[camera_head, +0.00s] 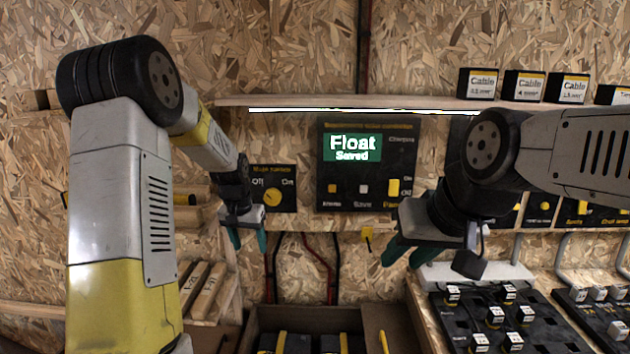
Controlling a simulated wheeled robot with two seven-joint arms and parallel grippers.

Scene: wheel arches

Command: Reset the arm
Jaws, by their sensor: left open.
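My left gripper (249,240) hangs in front of the wall, below the small black panel with a yellow knob. Its two teal fingers are apart and nothing shows between them. My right gripper (415,252) points down and to the left, below the control panel's right side and near the board of small dark blocks. Its teal fingers overlap in this view, so I cannot tell how far apart they are. A small dark piece (470,264) hangs beside it; I cannot tell whether it belongs to the gripper.
A black control panel (367,186) on the chipboard wall reads "Float Saved". Boxes marked "Cable" (524,86) stand on the shelf (400,103). A dark board (555,318) with several small blocks lies at lower right. An open box (250,325) is at bottom centre.

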